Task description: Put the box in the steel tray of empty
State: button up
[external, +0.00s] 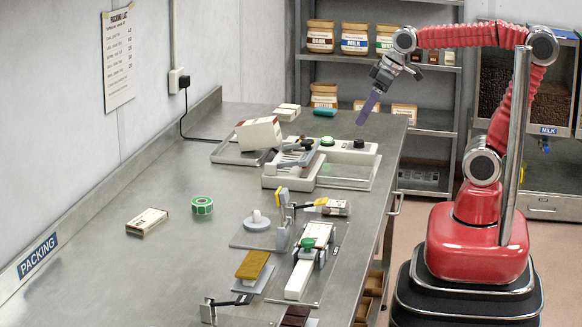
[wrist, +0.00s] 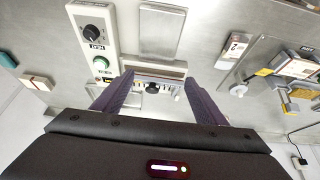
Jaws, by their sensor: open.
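My gripper (external: 368,106) is open and empty, held above the back right of the bench. In the wrist view its two dark purple fingers (wrist: 158,90) stand apart over the sealing machine. A steel tray (external: 226,155) lies at the back left of the bench. A flat white box with a printed label (external: 147,222) lies alone on the bench at left. Flat white boxes (external: 287,112) lie at the back, beside a teal item (external: 325,112).
The sealing machine (external: 345,150) has a black knob (wrist: 94,32) and green button (wrist: 100,62). A green tape roll (external: 202,205), a white disc (external: 258,220) and a green-topped white device (external: 315,235) stand nearer. The left front bench is clear.

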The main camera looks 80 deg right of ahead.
jog(key=s+a+f, duration=0.2)
jog(key=s+f, duration=0.3)
jog(key=s, duration=0.3)
jog(key=shift+s, duration=0.3)
jog(key=shift+o, duration=0.4)
dwell(1.2)
jog(key=w+d+r+m+t+h, duration=0.1)
jog(key=w+d+t+h, duration=0.1)
jog(key=w+d, duration=0.7)
jog(key=w+d+r+m+t+h, duration=0.1)
jog(key=w+d+r+t+h, duration=0.15)
jog(key=w+d, duration=0.7)
jog(key=w+f+t+y, duration=0.1)
jog(key=w+f, duration=0.1)
jog(key=w, duration=0.3)
jog(key=w+d+f+n+t+y, duration=0.1)
jog(key=w+f, duration=0.1)
jog(key=w, duration=0.3)
jog(key=w+d+f+t+y, duration=0.1)
jog(key=w+f+y, duration=0.1)
jog(key=w, duration=0.3)
jog(key=shift+d+f+n+t, duration=0.1)
jog(key=shift+f+n+t, duration=0.15)
jog(key=shift+f+n, duration=0.2)
jog(key=shift+w+f+y, duration=0.15)
jog(key=shift+f+y, duration=0.1)
jog(key=shift+f, duration=0.05)
